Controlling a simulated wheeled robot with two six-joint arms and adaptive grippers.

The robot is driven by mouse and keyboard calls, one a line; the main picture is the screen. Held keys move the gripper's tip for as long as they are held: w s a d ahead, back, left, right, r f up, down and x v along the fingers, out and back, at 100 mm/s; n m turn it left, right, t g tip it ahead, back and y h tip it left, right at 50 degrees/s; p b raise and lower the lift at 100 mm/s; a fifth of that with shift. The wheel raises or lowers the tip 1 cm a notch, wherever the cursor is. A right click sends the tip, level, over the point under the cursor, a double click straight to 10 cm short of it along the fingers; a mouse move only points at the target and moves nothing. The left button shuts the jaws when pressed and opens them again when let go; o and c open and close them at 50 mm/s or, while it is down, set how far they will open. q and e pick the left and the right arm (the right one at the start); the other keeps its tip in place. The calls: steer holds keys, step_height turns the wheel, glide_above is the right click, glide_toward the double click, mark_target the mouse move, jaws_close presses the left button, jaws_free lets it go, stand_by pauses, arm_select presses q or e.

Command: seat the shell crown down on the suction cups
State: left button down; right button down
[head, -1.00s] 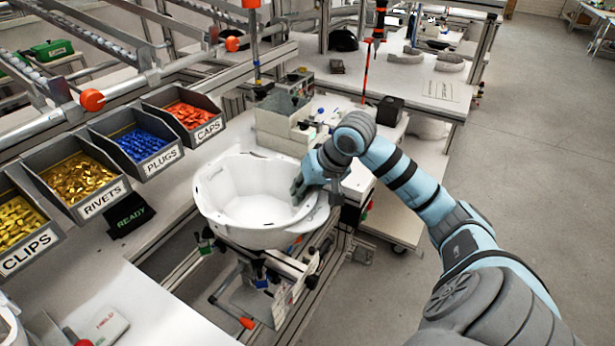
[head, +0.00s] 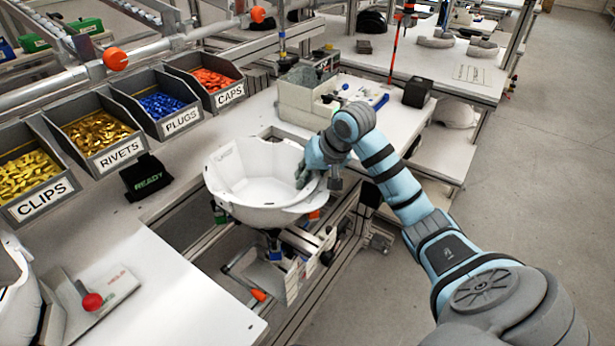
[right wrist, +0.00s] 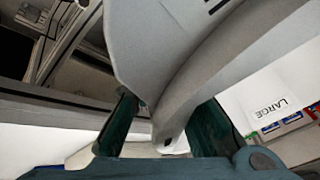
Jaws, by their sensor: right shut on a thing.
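The white shell (head: 262,190) is held open side up, crown down, over the gap in the bench edge. It also fills much of the right wrist view (right wrist: 190,60). My right gripper (head: 304,177) is shut on the right rim of the shell; its two dark green fingers flank the rim in the right wrist view (right wrist: 165,125). A fixture (head: 290,262) with blue and white parts stands below the shell. The suction cups are hidden under the shell, so I cannot tell whether the crown touches them. My left gripper is out of view.
Bins of clips (head: 30,178), rivets (head: 98,135), plugs (head: 163,107) and caps (head: 213,84) line the bench's back left. A READY sign (head: 147,178) stands before them. A grey box (head: 307,100) sits behind the shell. Floor at right is clear.

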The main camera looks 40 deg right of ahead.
steer(key=c, duration=1.5)
jaws_free()
steer(key=shift+o, duration=0.2)
steer(key=shift+s+r, duration=0.1)
steer(key=shift+r, duration=0.05)
steer(key=v, duration=1.1)
steer(key=shift+s+r, duration=0.2)
steer(key=shift+r, duration=0.15)
